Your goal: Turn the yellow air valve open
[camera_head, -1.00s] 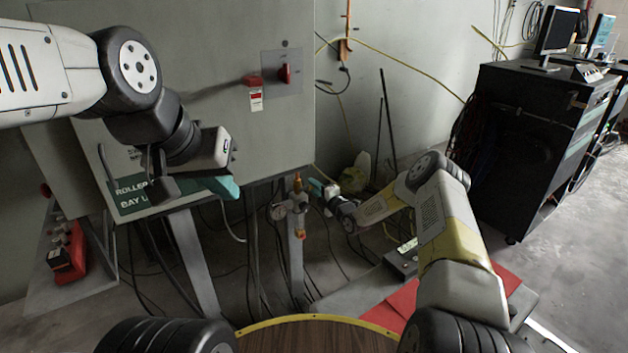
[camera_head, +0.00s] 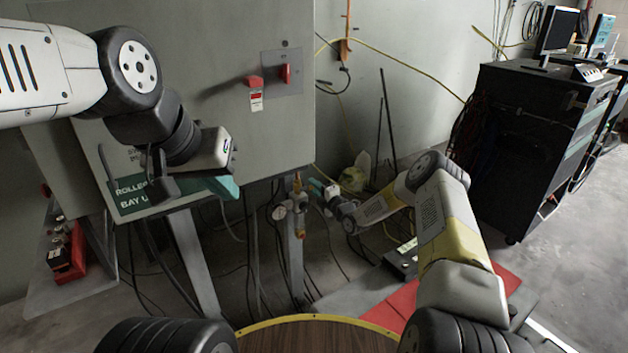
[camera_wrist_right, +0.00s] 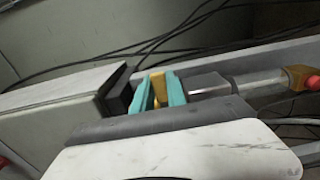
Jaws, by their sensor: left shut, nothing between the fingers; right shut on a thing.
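The yellow air valve handle (camera_wrist_right: 158,88) sits between the two teal fingers of my right gripper (camera_wrist_right: 159,92) in the right wrist view. The fingers are shut on it. In the head view, my right gripper (camera_head: 316,187) is at the right side of the valve fittings (camera_head: 296,202), on the post below the grey cabinet. The handle's exact angle is hard to make out there. My left gripper (camera_head: 226,188) is shut and empty, in front of the cabinet's lower edge, well left of the valve.
The grey cabinet (camera_head: 215,55) carries a red switch (camera_head: 285,73) and a red lever with a tag (camera_head: 254,82). Cables hang beneath it. A round gauge (camera_head: 278,212) is beside the valve. A black equipment rack (camera_head: 530,140) stands at the right. Open floor (camera_head: 590,260) lies at the far right.

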